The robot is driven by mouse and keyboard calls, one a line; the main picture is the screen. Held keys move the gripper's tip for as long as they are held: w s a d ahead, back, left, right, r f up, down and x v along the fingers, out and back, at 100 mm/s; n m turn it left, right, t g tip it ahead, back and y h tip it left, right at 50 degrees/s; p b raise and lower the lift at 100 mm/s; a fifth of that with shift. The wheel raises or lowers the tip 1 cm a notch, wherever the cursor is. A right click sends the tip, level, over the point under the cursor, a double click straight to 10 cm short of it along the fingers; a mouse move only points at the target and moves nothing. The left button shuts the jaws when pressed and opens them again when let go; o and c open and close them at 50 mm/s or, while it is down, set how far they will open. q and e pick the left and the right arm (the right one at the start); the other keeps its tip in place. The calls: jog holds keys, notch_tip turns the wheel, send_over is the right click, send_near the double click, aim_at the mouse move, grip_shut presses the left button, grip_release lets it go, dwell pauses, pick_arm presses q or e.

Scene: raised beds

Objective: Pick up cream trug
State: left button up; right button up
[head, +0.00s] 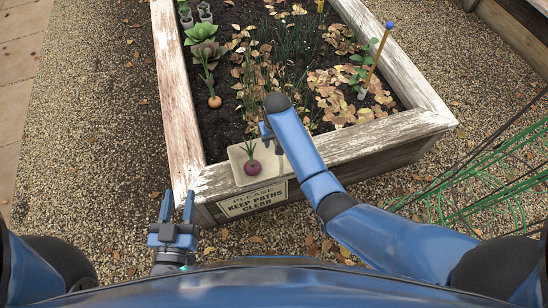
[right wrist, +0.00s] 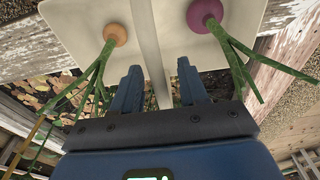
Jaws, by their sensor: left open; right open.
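The cream trug (head: 236,157) sits on the front left corner of the raised bed's wooden rim, partly hidden behind my right arm in the head view. A purple root vegetable (head: 252,167) with green leaves lies in it. In the right wrist view the trug (right wrist: 72,27) shows its handle (right wrist: 148,40) between the purple vegetable (right wrist: 204,14) and an orange one (right wrist: 115,34). My right gripper (right wrist: 160,88) is open, its fingers on either side of the handle and apart from it. My left gripper (head: 177,207) is open and empty, left of the trug near the bed's corner.
The bed (head: 180,110) holds soil, dry leaves, plants and a blue-topped stake (head: 379,55). A "keep paths clear" sign (head: 252,199) is on its front. Green wire hoops (head: 480,185) stand at the right. The gravel path (head: 95,120) at the left is open.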

jog(key=shift+f, duration=0.1)
dwell(0.3)
grip_shut()
jog(key=shift+w, duration=0.1)
dwell(1.2)
